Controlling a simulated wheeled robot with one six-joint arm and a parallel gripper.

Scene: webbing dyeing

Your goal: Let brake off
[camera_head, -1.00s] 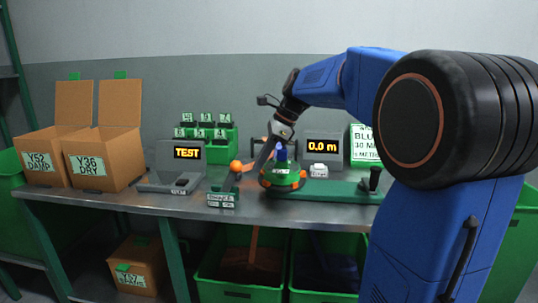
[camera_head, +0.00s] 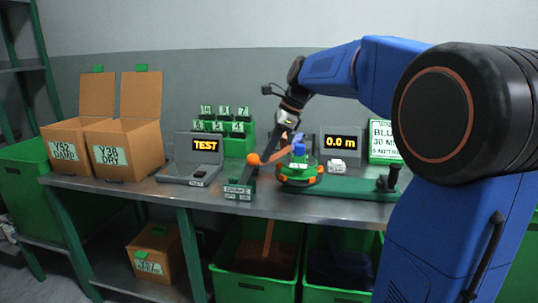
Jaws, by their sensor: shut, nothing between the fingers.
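The brake lever's round orange knob (camera_head: 253,159) sits at the top of a dark post, above a small stand with a label that seems to read BRAKE (camera_head: 238,190). A short orange strip runs from beside the knob up to the right. My gripper (camera_head: 271,154) is shut and empty, pointing down and left just to the right of the knob. Whether it touches the knob or strip cannot be told. A green reel unit (camera_head: 300,174) with orange parts and a blue top stands right of the gripper.
A TEST display (camera_head: 193,158) stands left of the brake, with green label racks (camera_head: 236,143) behind. Two cardboard boxes (camera_head: 121,160) fill the bench's left end. Green bins (camera_head: 253,288) stand below the bench.

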